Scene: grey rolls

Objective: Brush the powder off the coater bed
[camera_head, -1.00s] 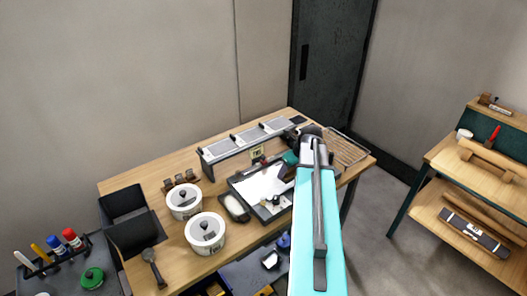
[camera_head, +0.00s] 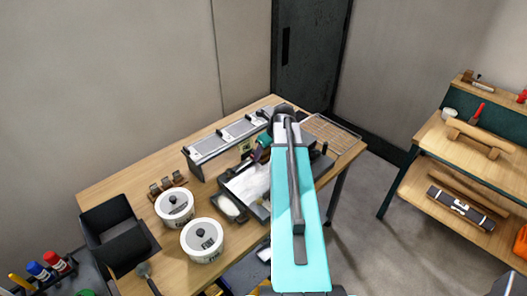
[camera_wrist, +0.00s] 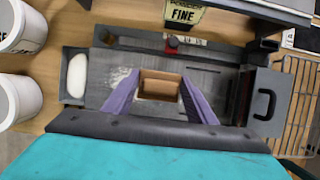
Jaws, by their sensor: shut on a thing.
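The coater bed (camera_head: 245,186) lies on the wooden bench, and white powder shows on it in the head view. In the wrist view the bed (camera_wrist: 213,73) is a dark grey plate with a patch of white powder (camera_wrist: 121,79) left of my gripper. My gripper (camera_wrist: 160,90) has purple fingers and is shut on a brown wooden block (camera_wrist: 159,85), which looks like a brush. The block is over the bed; I cannot tell whether it touches. My arm hides part of the bed in the head view.
A pale oval thing (camera_wrist: 77,75) sits in a dark holder left of the bed. Two white tubs (camera_head: 203,240) and a black bin (camera_head: 117,235) stand further left. A grey handled block (camera_wrist: 264,103) and a wire rack (camera_head: 334,137) are on the right.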

